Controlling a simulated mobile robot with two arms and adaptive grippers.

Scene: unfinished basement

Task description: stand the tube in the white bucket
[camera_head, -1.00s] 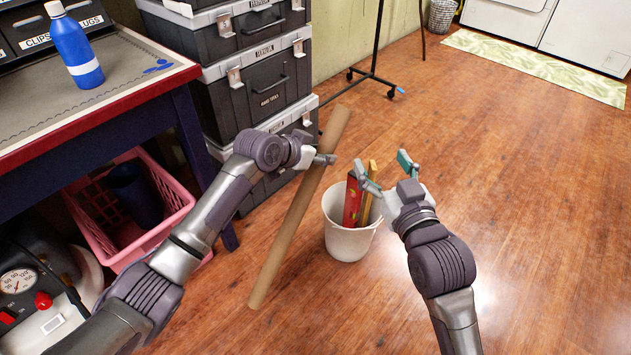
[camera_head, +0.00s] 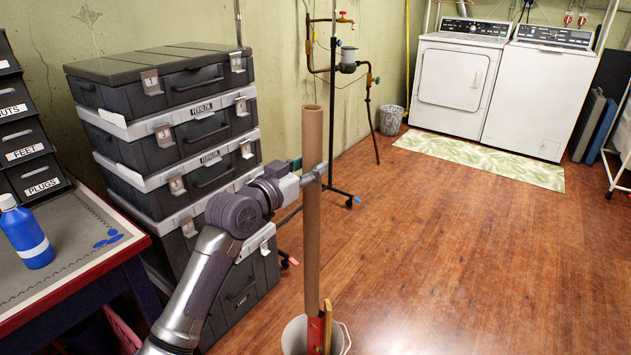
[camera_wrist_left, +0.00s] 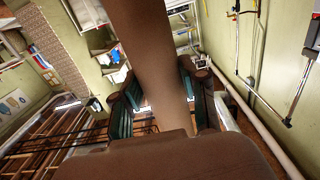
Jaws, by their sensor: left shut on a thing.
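The long brown cardboard tube (camera_head: 312,230) stands upright in the head view, above the white bucket (camera_head: 290,342) at the bottom edge. Its lower end meets the tools at the bucket's mouth; I cannot tell whether it is inside or just above. My left gripper (camera_head: 312,175) is shut on the tube in its upper half. In the left wrist view the tube (camera_wrist_left: 165,70) runs between the fingers. The bucket holds a red tool (camera_head: 315,338) and a yellow wooden piece (camera_head: 327,318). The bucket's lower part is out of frame. My right gripper is not in view.
Stacked dark toolboxes (camera_head: 180,140) stand behind my left arm. A workbench (camera_head: 70,250) with a blue bottle (camera_head: 26,235) is at left. A black wheeled stand (camera_head: 335,130) is behind the tube. Open wooden floor (camera_head: 450,260) lies to the right.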

